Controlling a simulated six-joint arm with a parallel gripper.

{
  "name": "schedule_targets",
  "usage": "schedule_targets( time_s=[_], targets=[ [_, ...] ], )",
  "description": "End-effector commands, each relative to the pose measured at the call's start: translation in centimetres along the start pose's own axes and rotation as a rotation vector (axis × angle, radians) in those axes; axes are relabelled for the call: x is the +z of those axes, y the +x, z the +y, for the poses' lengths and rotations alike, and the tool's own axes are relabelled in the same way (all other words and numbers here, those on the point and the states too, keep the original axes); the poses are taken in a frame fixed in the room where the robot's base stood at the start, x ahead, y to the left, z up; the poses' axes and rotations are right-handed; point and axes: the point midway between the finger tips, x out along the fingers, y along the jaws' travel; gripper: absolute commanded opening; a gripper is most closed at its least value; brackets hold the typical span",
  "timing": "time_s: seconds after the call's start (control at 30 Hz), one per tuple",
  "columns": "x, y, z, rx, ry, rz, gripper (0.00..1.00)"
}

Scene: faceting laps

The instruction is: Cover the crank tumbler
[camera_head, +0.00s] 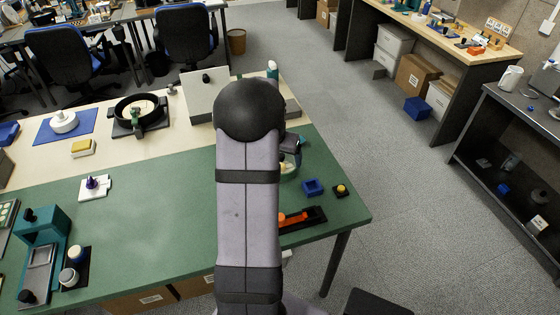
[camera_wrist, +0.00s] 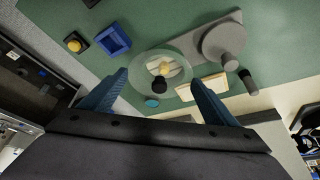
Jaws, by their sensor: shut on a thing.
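My gripper shows in the wrist view (camera_wrist: 159,76) with a blue finger on each side of a clear round cover (camera_wrist: 140,68), and is shut on it. A pale and yellow piece and a black knob show through or against the cover. The cover also shows in the head view (camera_head: 292,171), partly hidden by my arm. Beside it in the wrist view, a grey drum with a side handle, which looks like the crank tumbler (camera_wrist: 223,38), stands on a grey plate. My arm hides the drum in the head view. I cannot tell whether the cover touches anything below.
A blue open box (camera_head: 312,187) and a yellow-knobbed black block (camera_head: 341,190) stand near the green mat's right edge. A black tray with an orange piece (camera_head: 293,219) lies in front. A beige block (camera_wrist: 203,87) is close to the fingers. The mat left of my arm has free room.

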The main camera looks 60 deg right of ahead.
Motion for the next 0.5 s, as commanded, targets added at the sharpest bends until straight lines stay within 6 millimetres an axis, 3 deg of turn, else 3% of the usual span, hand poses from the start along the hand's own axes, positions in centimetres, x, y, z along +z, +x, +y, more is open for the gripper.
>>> schedule_targets(
  time_s=[0.3,0.5],
  targets=[
    [-3.6,0.6,-1.2,0.113,0.272,0.001,0.59],
    [-4.5,0.8,-1.6,0.145,0.355,-0.001,0.59]
  ],
)
